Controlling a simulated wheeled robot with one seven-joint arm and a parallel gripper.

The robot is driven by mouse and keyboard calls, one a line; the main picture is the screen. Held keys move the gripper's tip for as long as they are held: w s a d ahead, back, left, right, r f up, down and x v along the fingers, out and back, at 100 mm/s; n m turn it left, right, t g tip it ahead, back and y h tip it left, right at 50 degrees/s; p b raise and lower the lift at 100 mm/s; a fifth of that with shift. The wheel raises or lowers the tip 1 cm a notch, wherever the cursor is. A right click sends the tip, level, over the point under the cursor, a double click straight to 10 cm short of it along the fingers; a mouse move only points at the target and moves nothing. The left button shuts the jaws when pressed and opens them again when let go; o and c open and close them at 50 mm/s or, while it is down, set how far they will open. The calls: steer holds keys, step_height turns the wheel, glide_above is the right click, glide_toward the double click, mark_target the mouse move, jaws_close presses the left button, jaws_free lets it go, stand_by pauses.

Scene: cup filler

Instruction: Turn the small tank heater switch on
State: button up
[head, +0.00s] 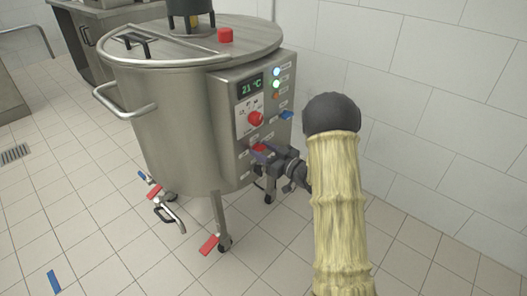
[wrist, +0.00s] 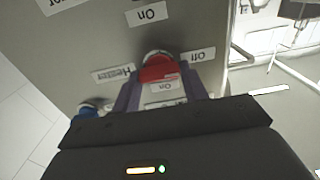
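The tank is a steel vessel (head: 165,110) on legs, with a control box (head: 240,98) on its right side. The box shows a 21 °C display (head: 251,86) and a red round knob (head: 256,118). Lower down is the red heater switch (wrist: 160,69), which also shows in the head view (head: 260,147). My gripper also shows in the head view (head: 264,154).
A white tiled wall (head: 430,80) stands close at the right. The tiled floor (head: 100,240) in front is mostly clear.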

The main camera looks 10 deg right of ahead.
steer(key=c, duration=0.3)
steer(key=shift+c, duration=0.2)
steer(key=shift+r+m+p, duration=0.1)
steer(key=shift+m+p, duration=0.4)
steer(key=shift+p, duration=0.25)
steer(key=m+p, duration=0.1)
steer(key=p, duration=0.1)
steer(key=shift+r+m+p, duration=0.1)
steer(key=shift+m+p, duration=0.2)
steer(key=shift+m, duration=0.1)
steer(key=m+p, duration=0.5)
steer(key=p, duration=0.1)
steer(key=shift+d, duration=0.15)
steer(key=m+p, duration=0.2)
steer(key=m, duration=0.1)
steer(key=m+p, duration=0.1)
steer(key=m, duration=0.1)
steer(key=shift+f+p, duration=0.25)
steer(key=shift+p, duration=0.1)
steer(key=m, duration=0.1)
steer(key=m+p, duration=0.1)
steer(key=m, duration=0.1)
steer(key=m+p, duration=0.1)
steer(key=m, duration=0.1)
steer(key=shift+f, duration=0.3)
